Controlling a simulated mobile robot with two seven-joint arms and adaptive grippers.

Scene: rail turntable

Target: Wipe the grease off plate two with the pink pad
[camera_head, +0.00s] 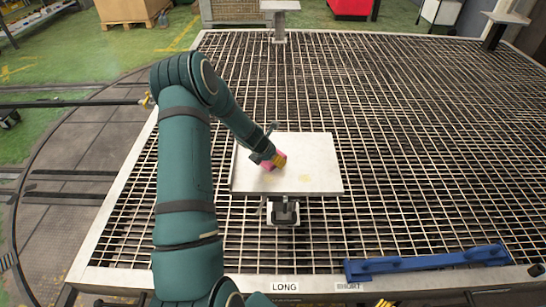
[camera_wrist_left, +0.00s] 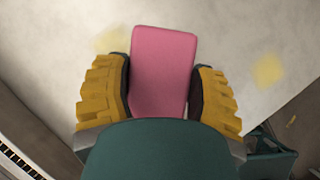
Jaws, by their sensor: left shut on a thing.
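A pale square plate (camera_head: 312,157) stands on a short support above the grating; no number on it is legible. Faint yellow grease patches (camera_head: 303,178) mark its front part. In the left wrist view, one patch (camera_wrist_left: 111,40) is left of the pad and another (camera_wrist_left: 268,71) is to its right. My left gripper (camera_head: 277,161) is over the plate's left part, shut on the pink pad (camera_wrist_left: 163,70). The pad (camera_head: 267,165) is at the plate's surface; I cannot tell whether it touches. A yellow fingertip, seemingly my right gripper (camera_head: 384,303), barely shows at the bottom edge.
The metal grating (camera_head: 430,130) surrounds the plate and is mostly clear. Other raised stands (camera_head: 279,18) are at the back. Curved rails (camera_head: 50,170) run along the left.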

